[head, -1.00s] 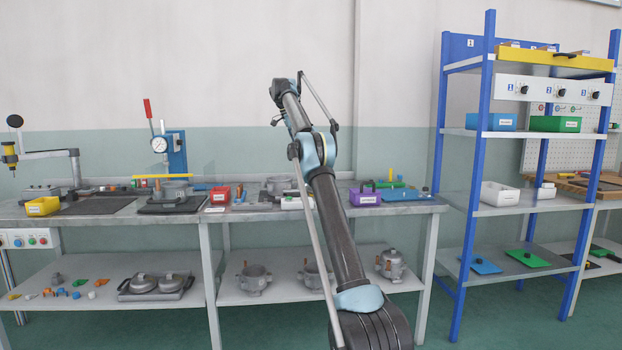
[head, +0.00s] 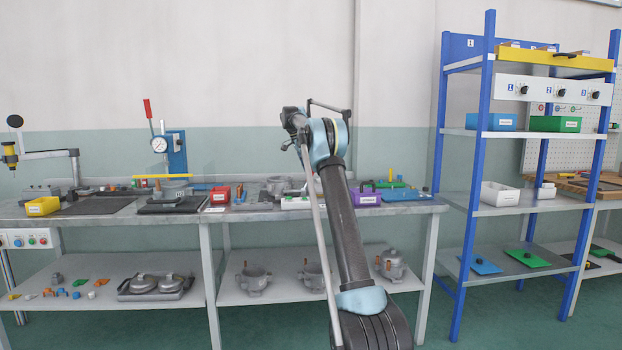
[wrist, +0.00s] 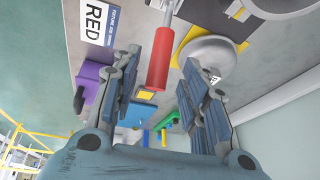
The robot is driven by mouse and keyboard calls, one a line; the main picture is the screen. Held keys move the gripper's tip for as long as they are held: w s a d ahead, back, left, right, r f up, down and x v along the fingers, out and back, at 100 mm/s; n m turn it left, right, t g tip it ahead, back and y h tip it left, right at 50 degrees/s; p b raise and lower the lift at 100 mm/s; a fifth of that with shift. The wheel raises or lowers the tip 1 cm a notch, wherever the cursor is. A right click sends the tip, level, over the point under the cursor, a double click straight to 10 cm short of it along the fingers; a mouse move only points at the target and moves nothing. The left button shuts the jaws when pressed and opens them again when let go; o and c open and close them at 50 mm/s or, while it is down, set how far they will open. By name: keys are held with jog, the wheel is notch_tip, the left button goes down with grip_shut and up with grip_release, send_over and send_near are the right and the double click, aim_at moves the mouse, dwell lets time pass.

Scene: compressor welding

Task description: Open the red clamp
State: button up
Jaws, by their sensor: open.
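The red clamp's handle (wrist: 159,58) is a red cylinder on a metal rod, in the upper middle of the wrist view. A white card (wrist: 95,22) reading "RED" lies to its left. My gripper (wrist: 160,66) is open, with its two ribbed fingers on either side of the handle's lower end in the picture. The fingers look apart from the handle; I cannot tell how deep it sits between them. The clamp's base is out of the wrist view. In the head view I cannot make out the clamp or my fingers behind my arm.
A grey dome-shaped part (wrist: 207,55) on a yellow plate is close to the right finger. A blue shelf rack (head: 475,130) stands right of the bench.

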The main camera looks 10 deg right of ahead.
jog(key=shift+x, duration=2.3)
grip_shut()
